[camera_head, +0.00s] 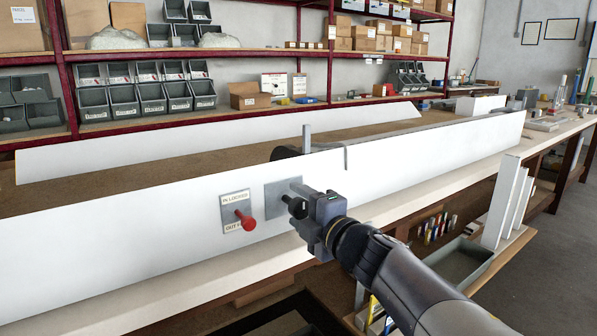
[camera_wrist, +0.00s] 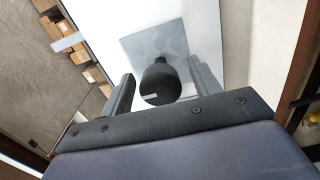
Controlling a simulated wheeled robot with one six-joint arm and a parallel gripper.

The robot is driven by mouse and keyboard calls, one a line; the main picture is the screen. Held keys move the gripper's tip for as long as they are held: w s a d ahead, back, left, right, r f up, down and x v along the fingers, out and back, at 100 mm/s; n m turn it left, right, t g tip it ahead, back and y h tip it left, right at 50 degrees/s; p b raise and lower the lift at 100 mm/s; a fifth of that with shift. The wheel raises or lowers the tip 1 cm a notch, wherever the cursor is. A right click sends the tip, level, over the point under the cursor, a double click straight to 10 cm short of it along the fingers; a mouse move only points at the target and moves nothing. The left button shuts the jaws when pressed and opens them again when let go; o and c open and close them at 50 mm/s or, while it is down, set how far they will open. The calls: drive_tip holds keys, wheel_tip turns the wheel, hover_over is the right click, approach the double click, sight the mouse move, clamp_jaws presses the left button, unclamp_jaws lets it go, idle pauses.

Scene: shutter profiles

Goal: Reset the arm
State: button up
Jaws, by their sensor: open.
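My gripper (camera_head: 300,200) is in front of the long white panel (camera_head: 420,152), at a square grey plate (camera_head: 273,196). In the wrist view the open fingers of my gripper (camera_wrist: 159,72) stand on either side of a black round knob (camera_wrist: 158,84) on the grey plate (camera_wrist: 138,44). A gap shows between the knob and each finger. In the head view the knob is partly hidden by my gripper. A red knob (camera_head: 246,220) sticks out of a labelled grey plate (camera_head: 234,205) to the left, apart from my gripper.
A second white panel (camera_head: 200,142) stands behind, across a brown bench surface. A grey tray (camera_head: 462,262) and several upright white strips (camera_head: 503,205) are at the right. Shelves with grey bins (camera_head: 150,98) and cardboard boxes (camera_head: 250,96) line the back. Floor at far right is clear.

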drive_tip(key=m+p, duration=0.2)
drive_tip(key=m, duration=0.3)
drive_tip(key=shift+d+f, duration=0.1)
idle(0.4)
